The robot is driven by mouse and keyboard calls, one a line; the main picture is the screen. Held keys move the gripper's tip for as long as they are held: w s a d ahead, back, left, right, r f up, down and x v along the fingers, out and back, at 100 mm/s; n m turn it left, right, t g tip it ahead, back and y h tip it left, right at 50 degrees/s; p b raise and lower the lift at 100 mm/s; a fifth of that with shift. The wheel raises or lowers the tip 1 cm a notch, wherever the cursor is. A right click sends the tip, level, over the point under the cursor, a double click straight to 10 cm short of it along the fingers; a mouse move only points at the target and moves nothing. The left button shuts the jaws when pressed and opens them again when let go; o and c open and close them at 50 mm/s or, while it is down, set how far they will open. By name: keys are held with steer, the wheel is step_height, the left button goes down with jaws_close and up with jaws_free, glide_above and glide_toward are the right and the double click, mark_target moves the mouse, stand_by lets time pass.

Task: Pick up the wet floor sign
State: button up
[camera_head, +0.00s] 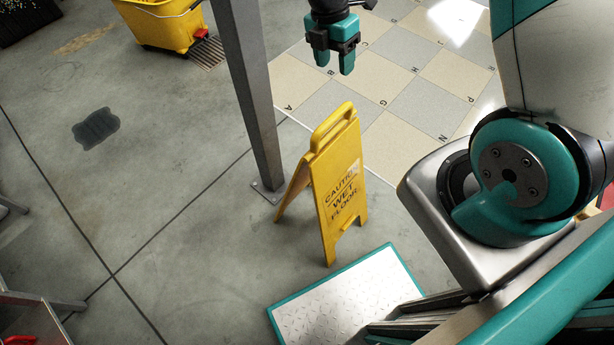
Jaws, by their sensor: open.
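The wet floor sign (341,189) is a yellow folding A-frame with black lettering and a loop handle at its top. It stands upright and spread on the grey concrete floor near the middle of the head view. My gripper (334,66) has teal-tipped fingers and points down. It is open and empty, and in the picture it appears above the sign's handle, apart from it. The sign's rear leg is partly hidden behind its front panel.
A grey metal post (251,100) stands close behind the sign, to its left. A yellow mop bucket (163,24) is at the top left. A teal-edged metal plate (340,300) lies in front of the sign. Lettered floor tiles (415,105) spread behind it. Open floor lies left.

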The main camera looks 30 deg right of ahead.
mark_target(338, 110)
steer(key=f, duration=0.3)
steer(key=s+f, duration=0.1)
steer(key=f, duration=0.3)
steer(key=s+d+f, duration=0.1)
steer(key=f, duration=0.2)
steer(key=shift+f, duration=0.15)
steer(key=f, duration=0.4)
steer(key=s+f, duration=0.1)
steer(key=f, duration=0.1)
steer(key=shift+f+p, duration=0.2)
steer(key=shift+p, duration=0.2)
jaws_close()
steer(key=shift+w+r, duration=0.1)
stand_by(0.4)
